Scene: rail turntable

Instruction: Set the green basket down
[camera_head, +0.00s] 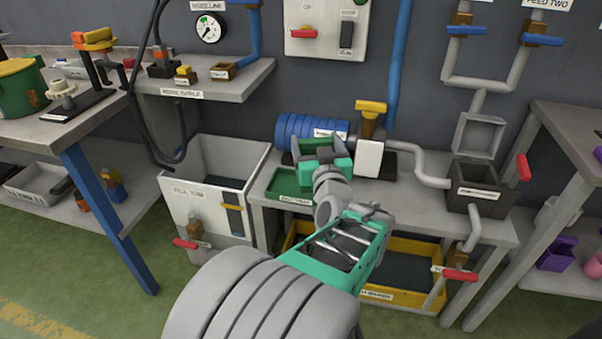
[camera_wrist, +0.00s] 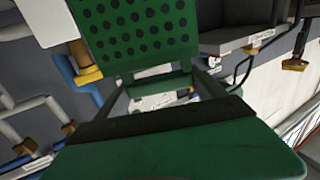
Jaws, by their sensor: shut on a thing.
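The green basket (camera_head: 304,149) is at the end of my arm in the head view, partly hidden by the gripper and wrist. In the wrist view a green panel of it with rows of dark holes (camera_wrist: 140,30) fills the top middle, with dark bars running down from it. My gripper (camera_head: 327,162) is shut on the basket, over the bench. A flat green tray (camera_head: 290,186) with a label lies on the bench (camera_head: 410,215) just below and left of the gripper. I cannot tell whether the basket touches anything.
A pale open tank (camera_head: 213,182) is left of the bench. A yellow bin (camera_head: 408,297) sits below.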

